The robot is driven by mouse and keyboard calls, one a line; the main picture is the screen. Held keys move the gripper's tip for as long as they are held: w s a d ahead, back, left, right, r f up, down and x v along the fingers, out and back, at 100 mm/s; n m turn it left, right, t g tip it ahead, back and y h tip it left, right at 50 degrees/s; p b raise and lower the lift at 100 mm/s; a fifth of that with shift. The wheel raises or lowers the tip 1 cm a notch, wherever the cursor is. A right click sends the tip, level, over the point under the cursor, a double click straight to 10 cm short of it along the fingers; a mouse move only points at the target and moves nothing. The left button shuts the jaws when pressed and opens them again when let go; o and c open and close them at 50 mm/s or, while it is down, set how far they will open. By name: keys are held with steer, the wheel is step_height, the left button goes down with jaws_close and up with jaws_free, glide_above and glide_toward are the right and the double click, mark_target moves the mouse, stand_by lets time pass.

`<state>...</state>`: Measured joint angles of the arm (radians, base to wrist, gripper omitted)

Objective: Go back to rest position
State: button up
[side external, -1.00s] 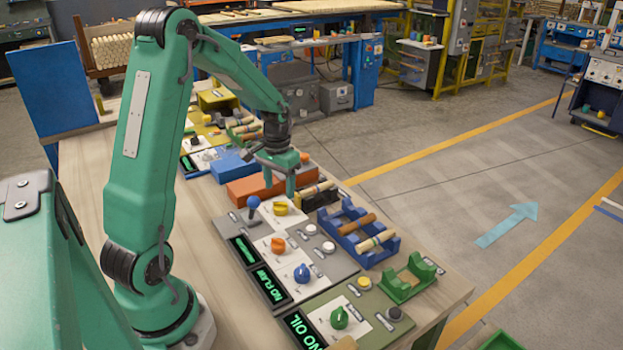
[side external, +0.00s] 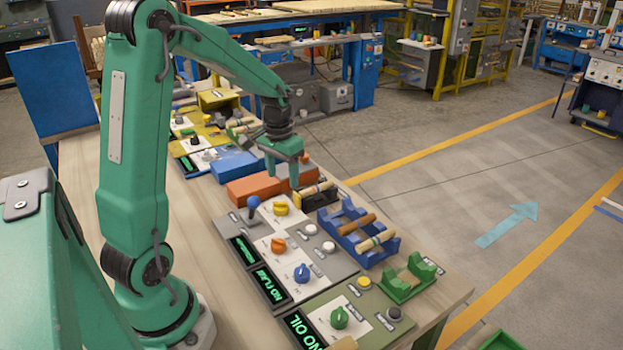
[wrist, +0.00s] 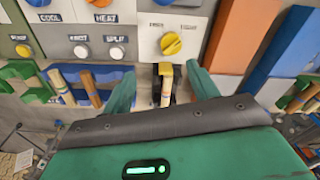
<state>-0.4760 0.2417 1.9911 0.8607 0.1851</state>
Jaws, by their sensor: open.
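My gripper (side external: 282,176) is open and hangs above the long bench, over the orange block (side external: 252,187). The wrist view shows the two green fingers of my gripper (wrist: 161,92) spread apart with nothing held. Between them in that view, below, a pale turned wood piece (wrist: 166,92) sits in a dark cradle. This cradle is partly hidden by my gripper's body. In the side view the dark cradle (side external: 309,203) stands to the right of my gripper, with the wood piece lying across it.
A blue cradle (side external: 386,252) holds wood pieces near the bench's right edge. A green cradle (side external: 398,291) stands nearer the front. Control panels with knobs, including an orange knob (side external: 278,245) and a blue-topped lever (side external: 253,202), line the bench. The floor to the right is open.

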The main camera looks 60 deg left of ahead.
steer(key=s+d+r+m+t, duration=0.1)
steer(key=s+d+r+t, duration=0.1)
steer(key=s+d+r, duration=0.4)
steer(key=s+d+r+m+t, duration=0.2)
steer(key=s+d+r, duration=0.4)
steer(key=d, duration=0.6)
steer(key=shift+s+d+r+t, duration=0.15)
steer(key=shift+s+d+t, duration=0.15)
steer(key=shift+s+t, duration=0.35)
steer(key=shift+s, duration=0.15)
